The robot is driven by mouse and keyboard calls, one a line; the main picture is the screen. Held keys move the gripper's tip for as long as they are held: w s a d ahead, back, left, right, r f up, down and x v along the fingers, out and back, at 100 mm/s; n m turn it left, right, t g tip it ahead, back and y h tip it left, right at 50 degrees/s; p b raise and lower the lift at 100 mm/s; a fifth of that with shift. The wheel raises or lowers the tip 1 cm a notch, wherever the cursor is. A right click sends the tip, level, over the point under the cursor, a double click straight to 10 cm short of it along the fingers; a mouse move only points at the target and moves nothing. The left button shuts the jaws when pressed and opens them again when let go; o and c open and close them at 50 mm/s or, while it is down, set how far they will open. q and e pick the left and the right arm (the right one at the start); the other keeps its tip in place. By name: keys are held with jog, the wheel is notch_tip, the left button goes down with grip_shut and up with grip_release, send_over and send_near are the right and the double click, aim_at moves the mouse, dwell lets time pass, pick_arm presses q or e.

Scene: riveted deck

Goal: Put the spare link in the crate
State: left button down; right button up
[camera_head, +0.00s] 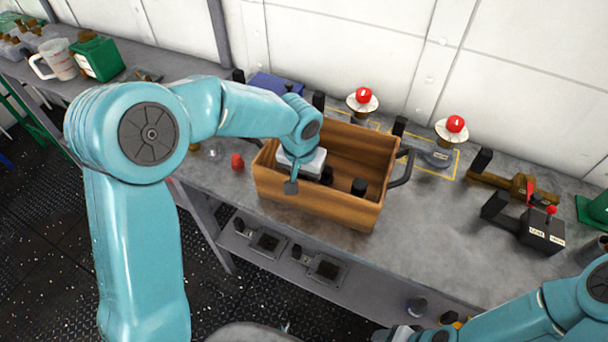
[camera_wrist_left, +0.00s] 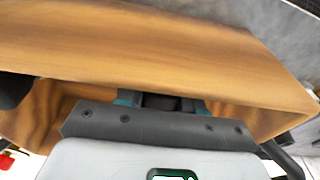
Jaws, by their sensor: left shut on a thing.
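The wooden crate (camera_head: 320,207) stands on the grey bench, with black handles at its ends. Its wood fills much of the left wrist view (camera_wrist_left: 150,40). My left gripper (camera_head: 309,183) is inside the crate's opening, near its left front. It is shut on a small dark thing (camera_wrist_left: 160,102), taken as the spare link, mostly hidden by the fingers and wrist. A black cylinder-like piece (camera_head: 359,187) shows in the crate right of the gripper. My right arm enters at the lower right; its gripper (camera_head: 400,335) is cut by the bottom edge and its jaws are unclear.
A red knob (camera_head: 237,161) lies left of the crate. Red-topped white discs (camera_head: 362,98) stand behind it. A blue box (camera_head: 268,85) is behind. Bench right of the crate is mostly clear.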

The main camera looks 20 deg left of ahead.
pick_arm(q)
jog(key=shift+r, duration=0.1)
jog(key=c, duration=0.7)
grip_release()
jog(key=shift+f, duration=0.2)
jog(key=shift+r, duration=0.1)
jog(key=r, duration=0.4)
jog(key=s+r, duration=0.1)
jog(key=r, duration=0.7)
jog(key=shift+s, duration=0.4)
jog(key=shift+s, duration=0.1)
